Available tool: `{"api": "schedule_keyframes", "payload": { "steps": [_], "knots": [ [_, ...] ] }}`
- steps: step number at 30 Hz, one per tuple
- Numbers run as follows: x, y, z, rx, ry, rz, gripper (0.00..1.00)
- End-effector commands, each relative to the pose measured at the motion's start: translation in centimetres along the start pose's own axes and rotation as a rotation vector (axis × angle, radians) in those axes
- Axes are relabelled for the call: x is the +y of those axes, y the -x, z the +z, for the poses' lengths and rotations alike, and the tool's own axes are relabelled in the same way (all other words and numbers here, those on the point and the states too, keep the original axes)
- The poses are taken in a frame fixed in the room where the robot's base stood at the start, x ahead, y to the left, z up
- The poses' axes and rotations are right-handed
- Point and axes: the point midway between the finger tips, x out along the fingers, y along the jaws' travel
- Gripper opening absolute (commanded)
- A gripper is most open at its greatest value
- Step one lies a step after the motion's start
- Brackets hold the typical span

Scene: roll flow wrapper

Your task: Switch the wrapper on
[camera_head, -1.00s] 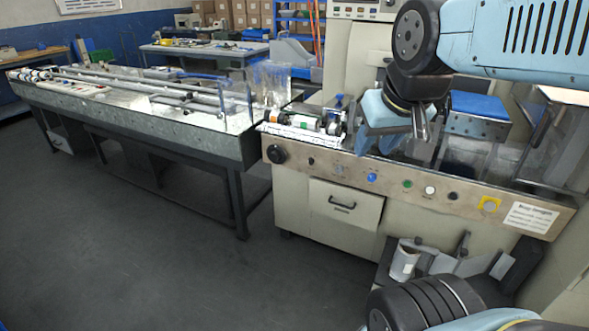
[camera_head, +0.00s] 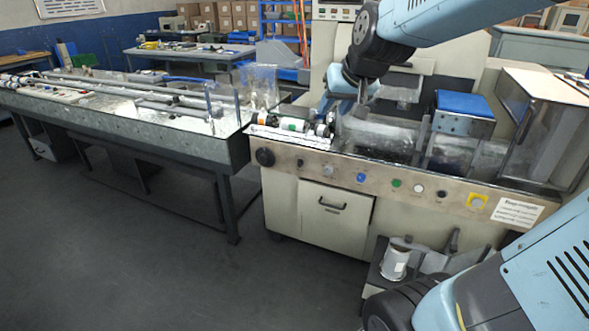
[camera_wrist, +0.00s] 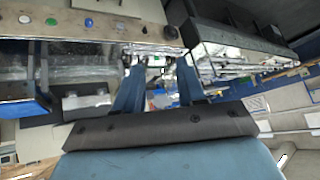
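The wrapper (camera_head: 322,215) is a beige machine with a tan control strip (camera_head: 343,173) along its front edge. The strip carries a large black knob (camera_head: 265,157), a blue button (camera_head: 361,178), a green button (camera_head: 396,183), a white button (camera_head: 419,189) and a yellow-backed control (camera_head: 477,201). My gripper (camera_head: 350,98) is above the wrapper's top near the rollers, apart from the strip. In the wrist view its two blue fingers (camera_wrist: 157,75) are spread with nothing held. The green button (camera_wrist: 52,21) and blue button (camera_wrist: 88,22) show there at upper left.
A long conveyor table (camera_head: 120,120) joins on the left. Rollers (camera_head: 290,124), a blue-topped block (camera_head: 465,103) and a clear guard (camera_head: 540,135) stand on the wrapper. A stand with a white container (camera_head: 395,262) is below the strip at right. The floor in front is open.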

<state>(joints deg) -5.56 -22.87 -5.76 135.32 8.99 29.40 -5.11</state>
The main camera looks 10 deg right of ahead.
Motion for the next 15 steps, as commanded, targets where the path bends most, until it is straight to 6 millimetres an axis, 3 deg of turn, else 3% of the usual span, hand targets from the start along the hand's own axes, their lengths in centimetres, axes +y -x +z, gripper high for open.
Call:
{"api": "schedule_keyframes", "payload": {
  "steps": [6, 15],
  "knots": [
    [-0.6, -6.5, -5.5, 0.081, -0.037, -0.009, 0.39],
    [-0.4, -16.0, -11.3, 0.200, -0.080, 0.036, 0.39]
  ]
}}
